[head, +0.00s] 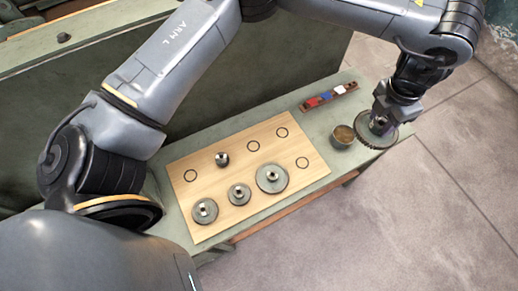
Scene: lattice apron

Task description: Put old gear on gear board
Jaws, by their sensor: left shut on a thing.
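My left gripper (383,118) is at the right end of the bench, shut on a dark toothed gear (369,139) with a raised hub. I cannot tell whether this gear touches the bench top. The gear board (222,186) is a pale wooden sheet lying on the bench to the left of the gripper, with several black ring marks. Three grey gears lie along its front side: one at the left (204,210), a smaller one in the middle (239,194) and a larger one at the right (271,178). A small dark hub-like part (221,159) stands behind them. My right gripper is out of view.
A dark strip with red, blue and white pieces (329,96) lies at the bench's back. The green bench (300,116) has a dark upright panel (165,60) behind it and open floor in front.

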